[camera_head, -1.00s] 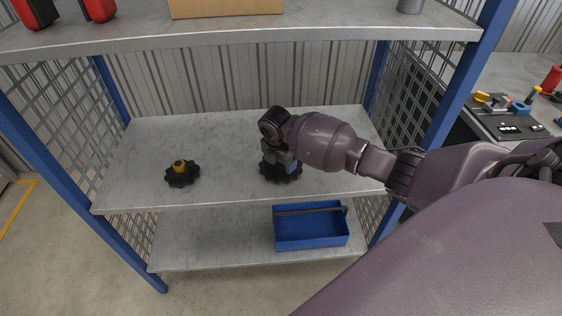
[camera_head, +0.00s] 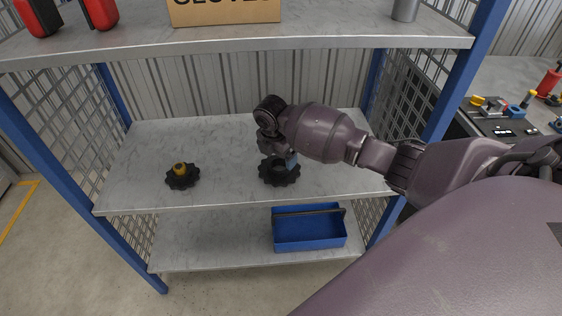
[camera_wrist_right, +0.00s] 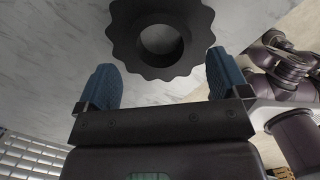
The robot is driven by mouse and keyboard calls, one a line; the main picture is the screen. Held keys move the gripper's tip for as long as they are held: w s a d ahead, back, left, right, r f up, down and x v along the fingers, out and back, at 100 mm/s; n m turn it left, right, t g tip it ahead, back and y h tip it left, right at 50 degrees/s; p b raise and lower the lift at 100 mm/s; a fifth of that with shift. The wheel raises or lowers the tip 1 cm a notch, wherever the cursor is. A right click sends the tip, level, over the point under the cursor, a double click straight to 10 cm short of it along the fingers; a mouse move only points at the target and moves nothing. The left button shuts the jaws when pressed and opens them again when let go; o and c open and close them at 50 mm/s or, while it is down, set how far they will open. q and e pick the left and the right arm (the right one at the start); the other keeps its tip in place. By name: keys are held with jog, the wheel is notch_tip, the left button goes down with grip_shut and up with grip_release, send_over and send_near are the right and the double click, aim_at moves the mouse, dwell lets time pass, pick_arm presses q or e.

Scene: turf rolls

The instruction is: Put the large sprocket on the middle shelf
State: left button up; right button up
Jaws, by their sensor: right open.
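The large sprocket (camera_head: 280,172) is a dark toothed ring with a wide hole, lying flat on the middle shelf (camera_head: 225,188). My right gripper (camera_head: 284,157) is just above and behind it in the head view. In the right wrist view the sprocket (camera_wrist_right: 160,38) lies beyond the two blue fingertips, and the open gripper (camera_wrist_right: 163,78) is apart from it, with nothing between its fingers. A smaller dark sprocket with a yellow hub (camera_head: 182,176) sits on the same shelf to the left. My left gripper is not in view.
A blue open toolbox (camera_head: 309,230) stands on the lower shelf. The top shelf (camera_head: 240,40) carries a cardboard box (camera_head: 225,10), red-and-black items and a grey cylinder (camera_head: 405,10). Blue posts and mesh sides bound the rack. The middle shelf is bare between the two sprockets.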

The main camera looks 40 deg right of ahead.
notch_tip(320, 180, up, 7)
jog(key=a+p, duration=0.1)
jog(key=s+a+f, duration=0.1)
jog(key=f, duration=0.1)
jog(key=s+a+f+m+t+y, duration=0.1)
jog(key=s+a+f, duration=0.1)
jog(key=f, duration=0.1)
jog(key=s+a+f+m+t, duration=0.1)
jog(key=s+a+f, duration=0.1)
jog(key=shift+a+f+y, duration=0.25)
jog(key=shift+f+y, duration=0.05)
jog(key=shift+y, duration=0.1)
jog(key=s+a+f+m+t+y, duration=0.2)
jog(key=s+a+f+m+t, duration=0.15)
jog(key=s+a, duration=0.2)
jog(key=s+d+f+m+t+h, duration=0.1)
jog(key=s+m+t, duration=0.1)
jog(key=s+m, duration=0.5)
jog(key=s+d+f+m+t+h, duration=0.1)
jog(key=s+m+t, duration=0.2)
jog(key=s+m, duration=0.4)
jog(key=s, duration=0.5)
jog(key=shift+d+f, duration=0.15)
jog(key=shift+f, duration=0.2)
jog(key=shift+c, duration=0.3)
